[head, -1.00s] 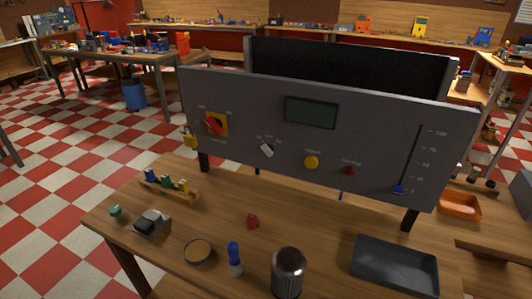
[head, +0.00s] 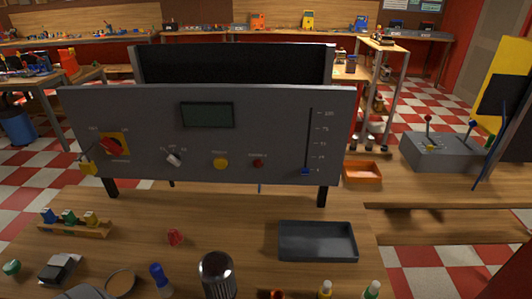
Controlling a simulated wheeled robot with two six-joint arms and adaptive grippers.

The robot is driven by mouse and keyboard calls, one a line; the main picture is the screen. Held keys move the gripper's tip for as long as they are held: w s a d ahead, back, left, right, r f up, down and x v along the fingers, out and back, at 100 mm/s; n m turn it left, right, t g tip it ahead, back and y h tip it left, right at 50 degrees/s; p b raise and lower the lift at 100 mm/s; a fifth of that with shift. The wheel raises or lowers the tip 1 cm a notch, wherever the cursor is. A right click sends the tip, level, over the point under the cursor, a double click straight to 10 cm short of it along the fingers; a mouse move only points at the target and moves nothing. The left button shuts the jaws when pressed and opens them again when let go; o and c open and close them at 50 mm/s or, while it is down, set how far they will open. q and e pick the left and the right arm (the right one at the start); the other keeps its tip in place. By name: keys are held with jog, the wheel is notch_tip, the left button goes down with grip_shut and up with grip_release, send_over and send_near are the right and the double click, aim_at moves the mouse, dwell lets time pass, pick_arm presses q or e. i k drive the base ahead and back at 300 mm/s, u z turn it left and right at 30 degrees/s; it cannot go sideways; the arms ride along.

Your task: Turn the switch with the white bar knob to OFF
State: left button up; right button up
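The switch with the white bar knob (head: 173,160) sits on the grey control panel (head: 135,170), left of centre, below and left of the dark display. The bar is tilted, running from upper left to lower right. Small labels stand above it, too small to read surely, so I cannot tell its setting. Neither of my grippers shows in the head view, and nothing touches the knob.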

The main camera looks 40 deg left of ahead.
aim_at(174, 158)
jog(key=z, duration=0.9)
jog(key=k, duration=0.6)
jog(key=u, duration=1.15)
